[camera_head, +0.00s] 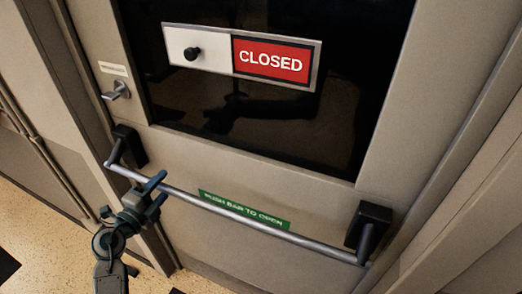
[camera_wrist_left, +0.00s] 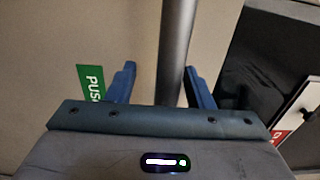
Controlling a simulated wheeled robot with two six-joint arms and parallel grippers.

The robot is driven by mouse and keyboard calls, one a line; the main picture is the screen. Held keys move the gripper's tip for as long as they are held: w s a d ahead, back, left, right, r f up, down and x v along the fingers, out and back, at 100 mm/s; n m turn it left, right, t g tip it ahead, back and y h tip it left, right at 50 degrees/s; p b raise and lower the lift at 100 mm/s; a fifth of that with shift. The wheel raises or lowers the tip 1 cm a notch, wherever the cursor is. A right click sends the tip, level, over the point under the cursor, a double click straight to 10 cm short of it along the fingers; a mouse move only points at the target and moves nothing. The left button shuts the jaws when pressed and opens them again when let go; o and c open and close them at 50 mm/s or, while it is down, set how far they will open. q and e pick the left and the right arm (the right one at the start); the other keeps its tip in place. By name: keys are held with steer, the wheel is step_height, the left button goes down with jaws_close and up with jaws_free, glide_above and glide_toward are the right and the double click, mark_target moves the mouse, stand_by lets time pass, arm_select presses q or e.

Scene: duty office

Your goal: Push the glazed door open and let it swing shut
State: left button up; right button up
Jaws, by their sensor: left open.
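The glazed door (camera_head: 330,203) is beige with a dark glass pane (camera_head: 260,115) and looks shut in its frame. A grey push bar (camera_head: 240,211) runs across it below the glass, between two black end brackets. A green "PUSH BAR TO OPEN" label (camera_head: 245,208) sits behind the bar. My left gripper (camera_head: 157,188) is open at the left part of the bar. In the left wrist view the bar (camera_wrist_left: 175,50) runs between the two blue fingers (camera_wrist_left: 162,88), apart from both in the picture. Whether the palm touches the bar I cannot tell. My right gripper is not in view.
A sign plate with a red "CLOSED" panel (camera_head: 270,59) and a black knob is on the glass. A small lever handle (camera_head: 117,91) is at the door's left edge. Frame posts stand on both sides. Speckled floor (camera_head: 40,240) shows at lower left.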

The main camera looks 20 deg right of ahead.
arm_select(q)
steer(key=shift+w+d+f, duration=0.35)
steer(key=shift+w+d, duration=0.2)
steer(key=shift+w, duration=0.1)
steer(key=shift+w+d+f, duration=0.3)
steer(key=shift+w+d, duration=0.2)
steer(key=shift+w, duration=0.15)
